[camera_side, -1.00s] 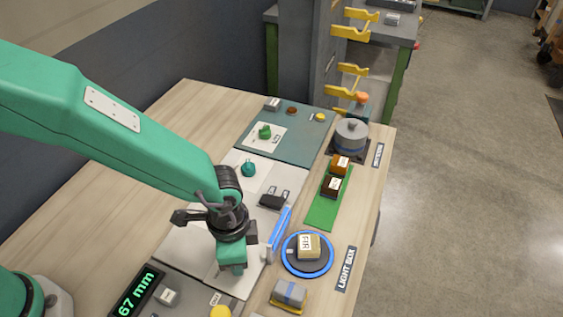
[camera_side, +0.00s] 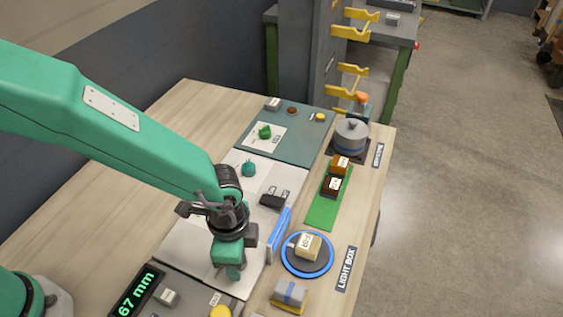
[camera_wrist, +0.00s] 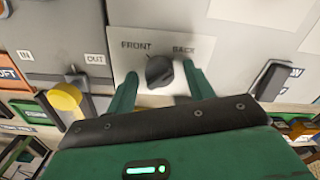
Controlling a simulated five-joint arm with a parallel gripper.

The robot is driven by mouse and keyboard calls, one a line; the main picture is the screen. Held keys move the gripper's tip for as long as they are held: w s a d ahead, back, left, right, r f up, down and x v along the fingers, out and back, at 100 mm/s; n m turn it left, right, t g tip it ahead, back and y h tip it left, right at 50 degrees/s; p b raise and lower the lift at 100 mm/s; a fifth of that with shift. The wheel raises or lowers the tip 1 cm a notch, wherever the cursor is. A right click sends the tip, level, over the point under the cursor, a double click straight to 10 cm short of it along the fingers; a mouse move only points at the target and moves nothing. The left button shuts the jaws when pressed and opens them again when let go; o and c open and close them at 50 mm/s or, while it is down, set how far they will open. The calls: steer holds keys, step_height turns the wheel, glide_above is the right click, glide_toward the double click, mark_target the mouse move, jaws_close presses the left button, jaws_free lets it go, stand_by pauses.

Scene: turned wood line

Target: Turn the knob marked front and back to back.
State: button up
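The dark knob (camera_wrist: 160,72) sits on a white plate (camera_wrist: 150,38) marked FRONT at left and BACK at right, in the wrist view. Its exact pointing direction is hard to tell. My gripper (camera_wrist: 160,75) has one finger on each side of the knob, with gaps visible between the fingers and the knob. In the side view my gripper (camera_side: 228,272) is low over the pale panel and hides the knob. A labelled wooden block (camera_side: 308,246) rests on the blue-ringed round platform (camera_side: 287,262) by the LIGHT BOX sign.
A blue upright panel (camera_side: 279,235) stands between my gripper and the round platform. A display (camera_side: 137,293) reads 67 mm.

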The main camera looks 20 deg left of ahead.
stand_by(0.3)
steer(key=shift+r, duration=3.9)
steer(key=shift+a+r, duration=0.15)
steer(key=shift+a, duration=0.05)
steer(key=a+r+n+t, duration=0.1)
steer(key=a+r+n, duration=0.2)
steer(key=a+r, duration=0.35)
steer(key=a+r+n+t+h, duration=0.1)
steer(key=a+r+n, duration=0.25)
steer(key=a, duration=0.55)
steer(key=a+r+n+t, duration=0.2)
steer(key=a+r+n, duration=0.15)
steer(key=a, duration=0.35)
steer(key=s+a+r+n+t+y, duration=0.1)
steer(key=s+a+n, duration=0.3)
steer(key=s+a, duration=0.2)
steer(key=shift+a+r+t, duration=0.2)
steer(key=shift+a+t, duration=0.1)
steer(key=shift+a, duration=0.45)
